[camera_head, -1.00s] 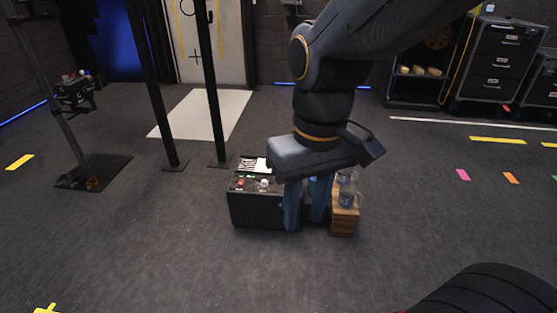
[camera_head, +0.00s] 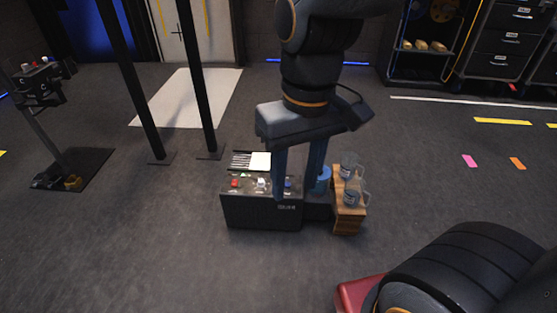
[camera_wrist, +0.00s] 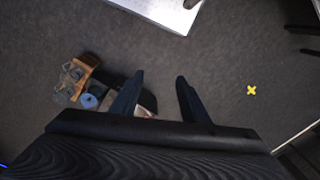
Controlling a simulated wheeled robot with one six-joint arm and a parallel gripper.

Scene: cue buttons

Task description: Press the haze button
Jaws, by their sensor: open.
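A black button box (camera_head: 250,212) stands on the floor with red (camera_head: 235,183), white (camera_head: 261,183) and blue (camera_head: 288,184) buttons on top. A small pale label (camera_head: 287,207) is on its front at the right; it is too small to read surely, so I cannot tell which button is haze. My gripper (camera_head: 295,195) points down, open and empty, its fingers at the box's right end, overlapping the blue button's side. I cannot tell whether they touch. In the wrist view my gripper (camera_wrist: 160,80) has its fingers apart, and the left finger hides part of the box.
A wooden crate (camera_head: 347,222) with clear mugs (camera_head: 351,197) stands right of the box, beside a blue round object (camera_head: 323,180). Dark poles (camera_head: 198,85) and a device stand (camera_head: 38,85) are at left. Floor in front is clear.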

